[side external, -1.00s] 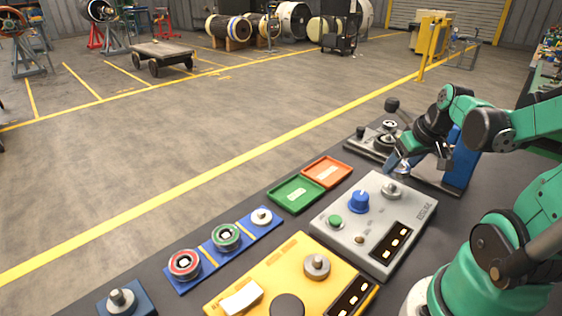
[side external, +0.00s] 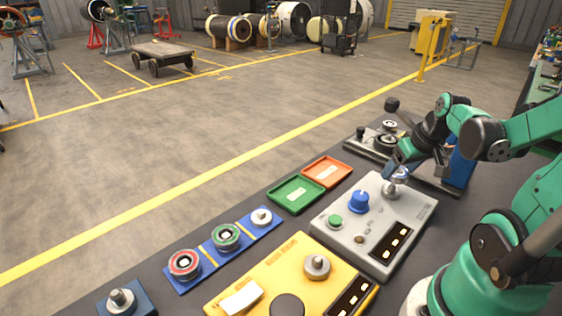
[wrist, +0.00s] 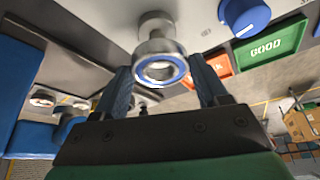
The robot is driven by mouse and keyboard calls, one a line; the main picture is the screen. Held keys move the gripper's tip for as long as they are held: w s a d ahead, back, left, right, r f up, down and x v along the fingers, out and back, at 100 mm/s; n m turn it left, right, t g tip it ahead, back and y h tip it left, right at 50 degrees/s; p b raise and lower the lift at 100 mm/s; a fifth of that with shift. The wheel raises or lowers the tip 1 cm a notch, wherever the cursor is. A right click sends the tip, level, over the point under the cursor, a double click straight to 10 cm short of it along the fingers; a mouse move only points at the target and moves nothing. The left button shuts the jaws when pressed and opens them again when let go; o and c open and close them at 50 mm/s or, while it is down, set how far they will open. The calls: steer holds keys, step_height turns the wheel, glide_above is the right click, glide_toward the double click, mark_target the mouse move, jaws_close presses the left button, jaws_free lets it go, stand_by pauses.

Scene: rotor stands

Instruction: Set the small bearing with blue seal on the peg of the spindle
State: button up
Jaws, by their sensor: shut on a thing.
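The small bearing with blue seal (wrist: 160,70) is a metal ring with a blue band, held between the fingers of my gripper (wrist: 164,82) in the wrist view. The spindle (wrist: 154,26) shows just beyond it, a metal post on the grey panel. In the side view my gripper (side external: 392,172) is low over the spindle (side external: 395,190) at the grey panel's back corner. The bearing is close to the peg and looks roughly in line with it. The peg's tip is hidden, so I cannot tell whether the bearing is around it.
The grey panel (side external: 342,246) carries a blue knob (side external: 359,202) and a green button. An orange tray (side external: 345,174) and a green tray (side external: 275,196) lie to its left. A blue rack (side external: 205,263) holds red and green bearings. A yellow panel (side external: 240,277) stands in front.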

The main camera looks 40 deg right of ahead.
steer(key=shift+f, duration=1.5)
stand_by(1.5)
steer(key=o, duration=1.4)
steer(key=shift+r, duration=0.1)
step_height(320, 180, up, 8)
stand_by(0.5)
steer(key=shift+w, duration=0.1)
steer(key=w+a+n+t+y, duration=0.1)
steer(key=w+a+n, duration=0.1)
steer(key=a, duration=0.7)
steer(key=w+a+n+t+y, duration=0.1)
steer(key=w+a+n+t, duration=0.1)
steer(key=a, duration=0.8)
steer(key=shift+w+r+n, duration=0.3)
steer(key=shift+w+n, duration=0.3)
steer(key=shift+w, duration=0.55)
